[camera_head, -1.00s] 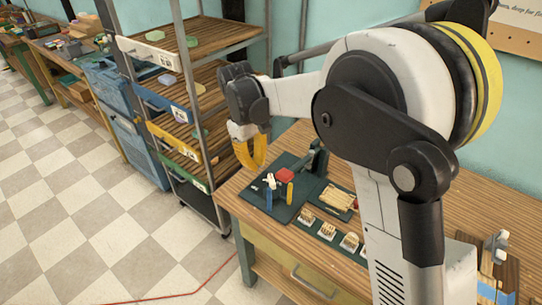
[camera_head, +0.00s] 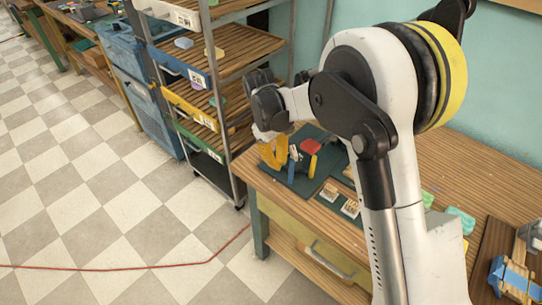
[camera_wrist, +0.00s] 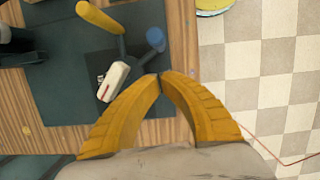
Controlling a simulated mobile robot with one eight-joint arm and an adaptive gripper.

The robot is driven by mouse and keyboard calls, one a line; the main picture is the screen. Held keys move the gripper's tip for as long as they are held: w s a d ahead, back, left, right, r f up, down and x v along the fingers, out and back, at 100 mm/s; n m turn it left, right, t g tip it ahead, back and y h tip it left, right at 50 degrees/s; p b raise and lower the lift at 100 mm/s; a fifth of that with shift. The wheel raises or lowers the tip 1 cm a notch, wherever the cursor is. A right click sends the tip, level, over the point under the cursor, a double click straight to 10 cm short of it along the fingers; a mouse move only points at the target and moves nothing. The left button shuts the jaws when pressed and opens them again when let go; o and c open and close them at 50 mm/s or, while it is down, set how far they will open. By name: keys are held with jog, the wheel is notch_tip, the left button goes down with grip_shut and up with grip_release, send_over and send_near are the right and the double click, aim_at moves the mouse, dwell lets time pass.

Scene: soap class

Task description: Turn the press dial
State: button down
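The press dial has three spokes, yellow (camera_wrist: 102,18), blue (camera_wrist: 155,40) and white (camera_wrist: 113,82), in the wrist view. In the head view its blue spoke (camera_head: 292,170) and yellow spoke (camera_head: 313,165) show beside a red block (camera_head: 311,145) on a dark green base (camera_head: 325,182). My gripper (camera_head: 272,155) has yellow fingers and is beside the dial's left side. In the wrist view its fingertips (camera_wrist: 159,76) meet, with nothing visible between them, just below the blue spoke and right of the white one. I cannot tell whether they touch the dial.
The wooden workbench (camera_head: 400,190) carries small pale pieces (camera_head: 350,208) and green blocks (camera_head: 460,220). A shelf rack (camera_head: 235,80) stands left of the bench.

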jog(key=shift+s+d, duration=0.6)
jog(key=shift+d, duration=0.2)
jog(key=shift+r, duration=0.1)
jog(key=shift+s+d+n+t, duration=0.15)
jog(key=shift+d+n, duration=0.1)
jog(key=shift+n, duration=0.35)
jog(key=shift+s+d+n+t, duration=0.15)
jog(key=shift+d+n, duration=0.1)
jog(key=shift+n, duration=0.35)
jog(key=shift+d, duration=0.1)
jog(key=n, duration=0.1)
jog(key=d+n, duration=0.1)
jog(key=n, duration=0.1)
jog(key=shift+s+d+t+h, duration=0.2)
jog(key=shift+t+h, duration=0.1)
jog(key=shift+t, duration=0.1)
jog(key=shift+d+n, duration=0.15)
jog(key=shift+n, duration=0.25)
jog(key=shift+d, duration=0.3)
